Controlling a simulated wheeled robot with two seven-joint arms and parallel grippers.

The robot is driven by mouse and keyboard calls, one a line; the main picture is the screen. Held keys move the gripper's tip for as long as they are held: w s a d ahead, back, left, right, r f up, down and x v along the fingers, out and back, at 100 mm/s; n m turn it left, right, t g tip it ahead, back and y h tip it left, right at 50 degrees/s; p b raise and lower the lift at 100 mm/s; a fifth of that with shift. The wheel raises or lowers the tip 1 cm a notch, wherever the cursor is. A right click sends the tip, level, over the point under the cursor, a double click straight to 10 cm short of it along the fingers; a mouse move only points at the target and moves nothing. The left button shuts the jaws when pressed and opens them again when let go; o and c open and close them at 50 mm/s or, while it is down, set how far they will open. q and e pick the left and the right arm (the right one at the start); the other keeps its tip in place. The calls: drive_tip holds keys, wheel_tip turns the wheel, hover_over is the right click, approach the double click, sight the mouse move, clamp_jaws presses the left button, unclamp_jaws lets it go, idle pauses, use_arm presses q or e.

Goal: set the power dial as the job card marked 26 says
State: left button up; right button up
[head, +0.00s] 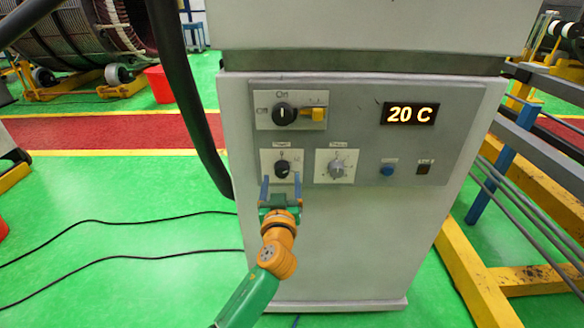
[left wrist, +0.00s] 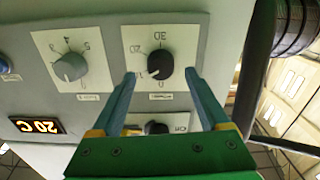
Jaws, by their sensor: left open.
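The likely power dial (head: 283,168) is a round black knob on a white plate at the lower left of the cabinet's control panel; its label is too small to read surely. In the left wrist view the black knob (left wrist: 160,65) has several number marks around it and a pale pointer line toward the picture's lower left. My left gripper (head: 281,178) is open in front of it. In the left wrist view its blue fingertips (left wrist: 160,74) stand on both sides of the knob, apart from it as far as I can tell. The job card and my right gripper are not in view.
A grey dial (head: 337,166) sits close to the right of the black one. Above are a black rotary switch (head: 284,114) and a yellow part (head: 315,113). The display (head: 409,113) reads 20 C. A blue button (head: 387,170) is further right. A yellow frame (head: 470,270) stands right.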

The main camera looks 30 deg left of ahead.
sight(282, 173)
use_arm(q)
drive_tip(key=x, duration=0.3)
drive_tip(key=shift+a, duration=0.15)
drive_tip(key=shift+w+f, duration=0.1)
drive_tip(key=shift+w, duration=0.25)
drive_tip(key=shift+s, duration=0.15)
drive_tip(key=shift+c, duration=0.6)
drive_tip(key=c, duration=0.4)
clamp_jaws()
